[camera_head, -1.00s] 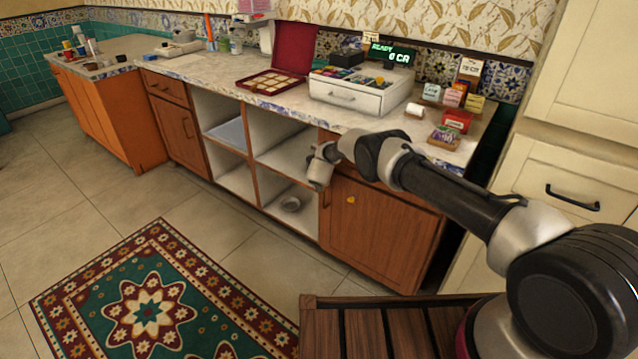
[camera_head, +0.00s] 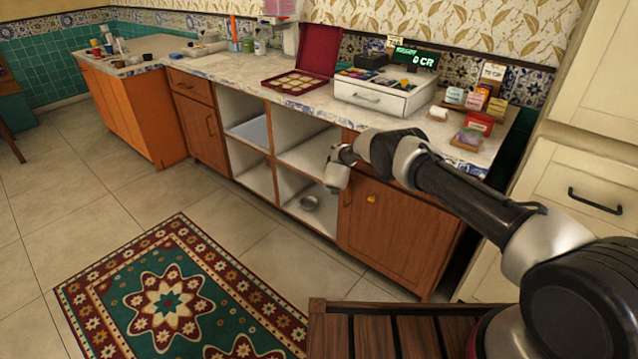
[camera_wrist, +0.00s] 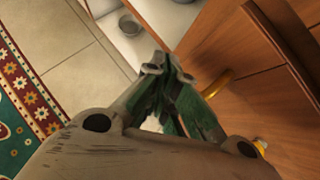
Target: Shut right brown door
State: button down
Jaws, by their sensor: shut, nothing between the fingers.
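The right brown door (camera_head: 395,235) is the wooden cabinet front under the right end of the counter. It looks flush with its frame, with no clear gap showing. The wrist view shows its brown panel (camera_wrist: 275,110) on the right, with a curved brass handle (camera_wrist: 218,84). My gripper (camera_head: 334,183) is shut and empty, in front of the door's left edge, near the handle. Its fingertips also show in the wrist view (camera_wrist: 158,66), just left of the handle. I cannot tell whether they touch the door. My arm hides the door's upper part.
Open white shelves (camera_head: 308,160) adjoin the door on the left, with a metal bowl (camera_head: 310,203) inside. The marble counter (camera_head: 325,106) holds a cash register (camera_head: 385,94) and small boxes. A patterned rug (camera_head: 170,300) lies on the floor. A dark slatted wooden surface (camera_head: 375,335) is in front.

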jog(key=s+a+r+n+y, duration=0.1)
jog(key=s+a+r+n, duration=0.2)
jog(key=s+a+r, duration=0.3)
jog(key=s+f+n+g+y, duration=0.3)
jog(key=s+n, duration=0.5)
jog(key=n, duration=0.2)
jog(key=s+r+n+g, duration=0.2)
jog(key=s+r+n, duration=0.2)
jog(key=r+n, duration=0.2)
jog(key=s+d+r+n+g, duration=0.2)
jog(key=s+d+r+n, duration=0.6)
jog(key=r, duration=0.5)
jog(key=s+d+r+n+g, duration=0.3)
jog(key=s+d+r+n, duration=0.3)
jog(key=s+d+r, duration=0.55)
jog(key=s+d+r+n+t+h, duration=0.2)
jog(key=s+d+r+t+h, duration=0.2)
jog(key=s+d+r, duration=1.7)
jog(key=shift+s+d+r+n+t, duration=0.35)
jog(key=shift+s+r+t, duration=0.35)
jog(key=shift+s, duration=0.45)
